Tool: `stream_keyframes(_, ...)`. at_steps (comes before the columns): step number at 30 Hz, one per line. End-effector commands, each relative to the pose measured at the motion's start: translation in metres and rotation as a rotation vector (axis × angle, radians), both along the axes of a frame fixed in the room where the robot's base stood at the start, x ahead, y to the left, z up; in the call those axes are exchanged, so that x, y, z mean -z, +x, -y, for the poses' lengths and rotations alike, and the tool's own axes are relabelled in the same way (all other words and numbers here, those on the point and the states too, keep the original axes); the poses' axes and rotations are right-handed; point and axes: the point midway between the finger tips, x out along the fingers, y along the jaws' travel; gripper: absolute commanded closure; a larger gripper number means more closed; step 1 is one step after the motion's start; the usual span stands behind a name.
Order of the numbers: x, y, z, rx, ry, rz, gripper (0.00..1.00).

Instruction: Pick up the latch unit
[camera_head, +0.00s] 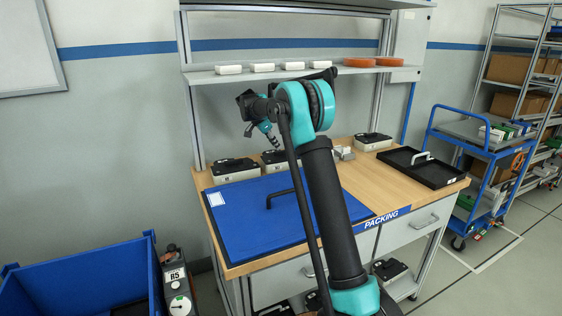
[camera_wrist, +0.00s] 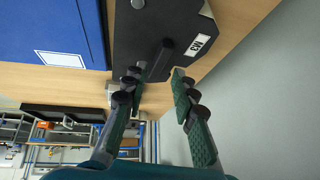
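Three similar units with black tops and pale bases stand along the back of the bench: a left unit (camera_head: 236,169), a middle unit (camera_head: 274,157) partly hidden by my arm, and a right unit (camera_head: 373,140). I cannot tell from markings which is the latch unit. My gripper (camera_head: 273,141) is above the middle unit. In the wrist view, my gripper (camera_wrist: 160,75) is open and empty. Its fingers point at a black-topped unit (camera_wrist: 140,35) with a white tag, a round knob and a dark lever. The lever's end shows between the fingers; contact cannot be told.
A black tray (camera_head: 425,174) lies at the right end. A shelf (camera_head: 300,75) with white boxes and orange rings hangs above. A blue bin (camera_head: 85,275) and blue cart (camera_head: 470,140) flank the bench.

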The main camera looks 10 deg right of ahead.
Motion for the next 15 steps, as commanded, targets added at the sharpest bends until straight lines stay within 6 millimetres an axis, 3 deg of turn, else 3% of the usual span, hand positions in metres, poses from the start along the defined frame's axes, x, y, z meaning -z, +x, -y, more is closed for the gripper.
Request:
stream_keyframes(9, 0.032, 0.015, 0.023, 0.0, 0.001, -0.001, 0.73)
stream_keyframes(15, 0.036, 0.017, 0.025, -0.001, 0.001, -0.001, 0.73)
